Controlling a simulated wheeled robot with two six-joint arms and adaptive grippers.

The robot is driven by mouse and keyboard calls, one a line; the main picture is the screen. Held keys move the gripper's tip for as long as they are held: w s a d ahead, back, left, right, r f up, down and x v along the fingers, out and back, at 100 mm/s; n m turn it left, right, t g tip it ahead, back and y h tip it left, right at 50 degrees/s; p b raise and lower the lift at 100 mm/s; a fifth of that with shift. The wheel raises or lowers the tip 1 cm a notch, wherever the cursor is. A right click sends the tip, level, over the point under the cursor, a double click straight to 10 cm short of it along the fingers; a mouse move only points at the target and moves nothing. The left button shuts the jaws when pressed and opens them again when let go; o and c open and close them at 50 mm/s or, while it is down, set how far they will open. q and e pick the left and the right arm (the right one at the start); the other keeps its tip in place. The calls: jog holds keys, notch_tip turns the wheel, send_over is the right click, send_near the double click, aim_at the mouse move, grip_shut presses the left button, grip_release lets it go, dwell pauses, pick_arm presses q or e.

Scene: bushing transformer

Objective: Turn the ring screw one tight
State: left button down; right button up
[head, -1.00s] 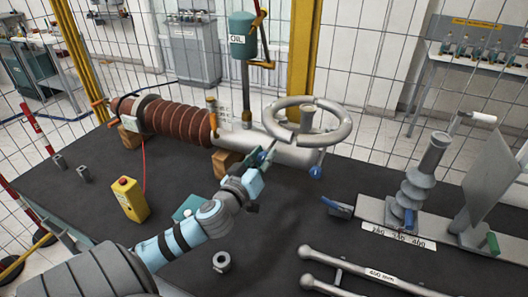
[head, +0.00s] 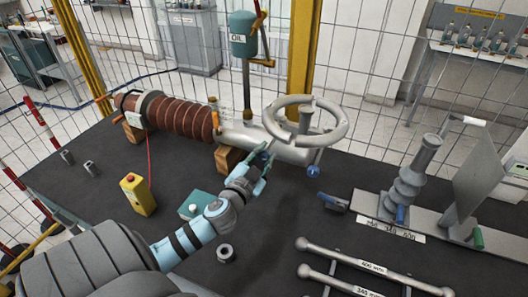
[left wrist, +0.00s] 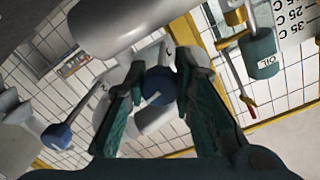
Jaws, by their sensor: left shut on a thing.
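The grey cylindrical bushing body (head: 235,131) lies on the dark table, with a large grey ring (head: 342,122) above its right end. My left gripper (head: 262,157) reaches to the front side of this body, below the ring. It is shut on a small blue-headed screw, whose head shows between the dark green fingers in the left wrist view (left wrist: 156,88). The fingers hide much of the screw. A second blue screw (head: 313,170) hangs from the right end of the body, apart from the gripper. It also shows in the left wrist view (left wrist: 57,135).
Wooden blocks (head: 228,158) support the body. A yellow box (head: 137,195) with a red button and a teal box (head: 193,205) stand to the left. A grey nut (head: 225,252), labelled rods (head: 360,262) and a grey insulator stand (head: 410,190) are nearby. A wire fence stands behind.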

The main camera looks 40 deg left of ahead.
pick_arm(q)
jog(key=m+p, duration=0.1)
jog(key=m, duration=0.3)
jog(key=shift+p, duration=0.3)
jog(key=m, duration=0.3)
jog(key=shift+m+y+p, duration=0.3)
jog(key=shift+m+p, duration=0.05)
jog(key=shift+m, duration=0.05)
jog(key=m, duration=1)
jog(key=shift+m+y, duration=0.3)
jog(key=shift+y, duration=0.1)
jog(key=c, duration=1.3)
grip_release()
